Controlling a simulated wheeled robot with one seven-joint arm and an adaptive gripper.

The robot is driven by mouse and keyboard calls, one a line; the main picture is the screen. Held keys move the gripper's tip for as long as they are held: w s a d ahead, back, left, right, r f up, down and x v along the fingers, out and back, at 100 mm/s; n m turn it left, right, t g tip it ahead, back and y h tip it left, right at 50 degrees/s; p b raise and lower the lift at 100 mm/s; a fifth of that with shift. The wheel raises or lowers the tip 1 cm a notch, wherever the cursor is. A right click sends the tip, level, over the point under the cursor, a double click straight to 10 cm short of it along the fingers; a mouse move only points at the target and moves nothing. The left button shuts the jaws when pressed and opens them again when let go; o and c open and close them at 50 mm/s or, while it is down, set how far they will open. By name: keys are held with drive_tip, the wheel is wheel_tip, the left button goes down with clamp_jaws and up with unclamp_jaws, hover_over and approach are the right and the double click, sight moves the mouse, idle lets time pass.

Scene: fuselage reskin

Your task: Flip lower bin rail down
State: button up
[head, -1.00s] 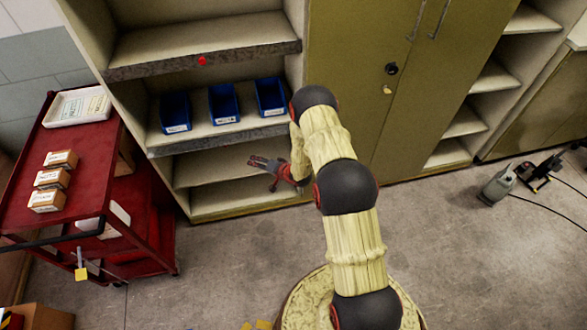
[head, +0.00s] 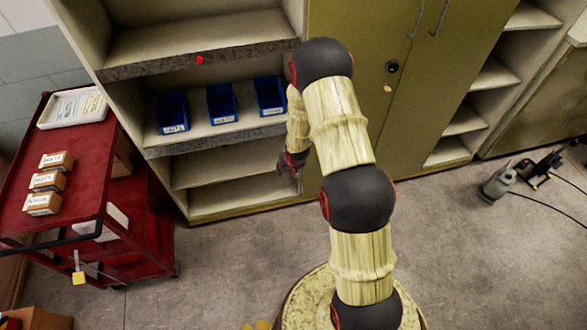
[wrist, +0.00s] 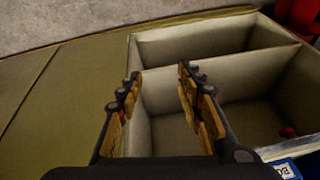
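The lower bin rail (head: 215,138) looks like the grey front strip of the shelf under the three blue bins. It runs across the open cabinet, and its right end is hidden behind my arm. In the wrist view a pale edge (wrist: 290,148) beside a blue bin may be this rail. My gripper (head: 288,165) is partly hidden by my arm, low at the right side of the open shelves. In the wrist view my gripper (wrist: 158,75) has its fingers apart with nothing between them, in front of the lower compartments. A small red knob (wrist: 287,131) shows there.
Blue bins (head: 221,103) stand on the shelf above the rail. A grey upper strip (head: 160,64) has a red knob (head: 200,60). Closed olive doors (head: 385,110) are right of the shelves. A red cart (head: 85,190) stands left. The floor before the cabinet is clear.

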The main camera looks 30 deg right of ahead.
drive_tip(key=s+r+n+g, duration=0.1)
drive_tip(key=s+r, duration=0.3)
drive_tip(key=r, duration=0.3)
drive_tip(key=shift+s+g+h+b, duration=0.3)
drive_tip(key=shift+s+g+h, duration=0.1)
drive_tip(key=s+a+r+n+g, duration=0.1)
drive_tip(key=s+r+g, duration=0.15)
drive_tip(key=s, duration=0.35)
drive_tip(key=s+a+r+g, duration=0.1)
drive_tip(key=s+r, duration=0.2)
drive_tip(key=s, duration=0.2)
drive_tip(key=s+a+r+n+t, duration=0.1)
drive_tip(key=s+a+r, duration=0.3)
drive_tip(key=r, duration=0.7)
drive_tip(key=s+a+r+n+t+y, duration=0.1)
drive_tip(key=s+a+r+t, duration=0.2)
drive_tip(key=r, duration=0.8)
drive_tip(key=s+a+r+t, duration=0.2)
drive_tip(key=s+a+r, duration=0.4)
drive_tip(key=r, duration=0.4)
drive_tip(key=shift+s+a+r+n+t, duration=0.35)
drive_tip(key=shift+s+r+n, duration=0.05)
drive_tip(key=shift+s, duration=0.25)
